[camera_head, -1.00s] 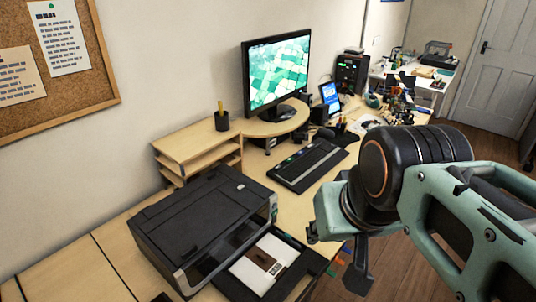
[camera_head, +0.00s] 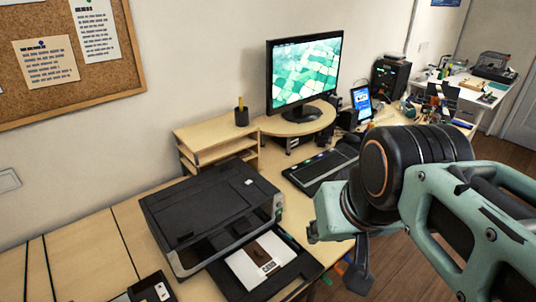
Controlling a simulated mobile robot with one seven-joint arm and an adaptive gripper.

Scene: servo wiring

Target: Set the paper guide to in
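A black and grey printer (camera_head: 205,212) stands on the wooden desk at the centre left. Its front tray (camera_head: 295,262) is pulled out toward the desk's front edge. White paper (camera_head: 257,264) lies in the tray, with a brown and white piece (camera_head: 262,255) on top that may be the paper guide; I cannot tell its setting. My gripper (camera_head: 340,262) is to the right of the tray, apart from it, pointing downward near the desk's front edge. Its fingers are seen from the side and partly hidden, so its opening is unclear.
A keyboard (camera_head: 318,170), a monitor (camera_head: 304,72) and a small wooden shelf (camera_head: 215,143) stand beyond the printer. A black device (camera_head: 147,290) lies at the lower left. The desk (camera_head: 80,245) left of the printer is mostly bare. A cluttered bench (camera_head: 470,90) stands at the far right.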

